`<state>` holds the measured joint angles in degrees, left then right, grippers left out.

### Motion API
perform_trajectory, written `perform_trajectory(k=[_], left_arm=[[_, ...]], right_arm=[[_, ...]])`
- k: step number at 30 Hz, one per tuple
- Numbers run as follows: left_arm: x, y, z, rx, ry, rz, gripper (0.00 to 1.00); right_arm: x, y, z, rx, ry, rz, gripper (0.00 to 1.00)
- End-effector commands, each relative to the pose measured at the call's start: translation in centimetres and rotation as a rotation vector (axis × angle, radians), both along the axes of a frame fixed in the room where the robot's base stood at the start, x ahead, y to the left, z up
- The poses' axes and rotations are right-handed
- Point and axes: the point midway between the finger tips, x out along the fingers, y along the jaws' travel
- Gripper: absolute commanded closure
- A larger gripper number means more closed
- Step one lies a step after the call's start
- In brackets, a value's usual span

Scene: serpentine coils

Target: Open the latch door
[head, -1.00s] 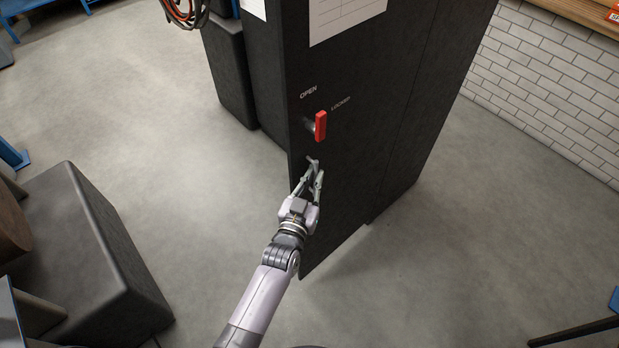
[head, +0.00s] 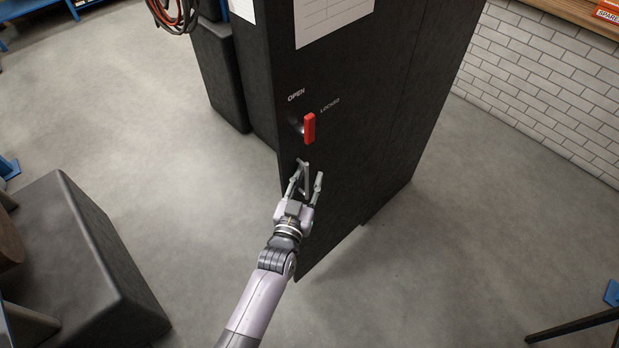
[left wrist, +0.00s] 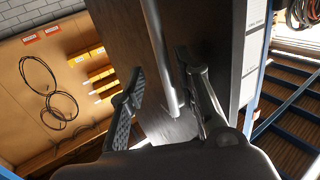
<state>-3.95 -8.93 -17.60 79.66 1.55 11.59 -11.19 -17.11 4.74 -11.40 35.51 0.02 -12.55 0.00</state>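The black cabinet door (head: 345,150) carries a red latch lever (head: 309,128), which stands roughly upright below the printed words OPEN and LOCKED. I cannot tell its exact setting. A grey metal handle bar (head: 303,166) is just below the lever, partly hidden by my fingers. My left gripper (head: 308,177) is at this bar, below the red lever and apart from it. In the left wrist view its fingers (left wrist: 160,95) are spread, with the grey bar (left wrist: 158,55) between them, closer to the right finger. Contact is unclear. My right gripper is not in view.
A dark block (head: 85,265) stands on the floor at left. Dark boxes (head: 213,65) stand beside the cabinet. A white brick wall (head: 545,85) is at right. The grey floor (head: 400,270) in front is mostly clear. The left wrist view shows yellow bins (left wrist: 100,78) and hanging cables (left wrist: 42,85).

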Motion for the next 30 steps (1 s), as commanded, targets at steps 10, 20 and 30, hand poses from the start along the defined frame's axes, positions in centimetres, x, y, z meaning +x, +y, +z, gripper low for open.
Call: perform_trajectory(k=[10,20,30], left_arm=[[-5.4,1.6,-0.1,0.0,0.002,-0.001,0.7],[-10.7,3.2,0.0,-0.001,0.0,-0.002,0.7],[-11.5,3.5,0.1,-0.002,-0.003,-0.001,0.7]], right_arm=[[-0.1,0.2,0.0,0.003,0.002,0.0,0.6],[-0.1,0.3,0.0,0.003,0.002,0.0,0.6],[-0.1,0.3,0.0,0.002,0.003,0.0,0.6]])
